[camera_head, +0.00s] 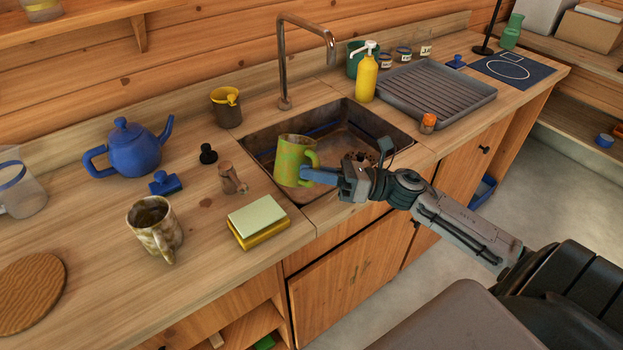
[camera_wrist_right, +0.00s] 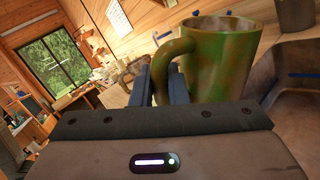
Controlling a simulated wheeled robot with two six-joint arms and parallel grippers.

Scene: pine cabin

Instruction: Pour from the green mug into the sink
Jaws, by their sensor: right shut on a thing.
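The green mug (camera_head: 292,160), mottled with yellow-brown, is over the left part of the sink (camera_head: 258,146). It looks upright or nearly so in the head view. My right gripper (camera_head: 312,173) is shut on the mug's handle from the right. In the right wrist view the mug (camera_wrist_right: 222,62) stands large, with its handle between the fingers of my right gripper (camera_wrist_right: 165,85). The mug's contents are hidden. The sink is a dark, worn basin with a drain at its right. My left gripper does not show.
A tall metal faucet (camera_head: 283,65) rises behind the sink. A yellow soap bottle (camera_head: 367,78) and a grey drying rack (camera_head: 432,92) stand to the right. A sponge stack (camera_head: 257,221), a brown mug (camera_head: 154,226) and a blue teapot (camera_head: 134,151) stand to the left.

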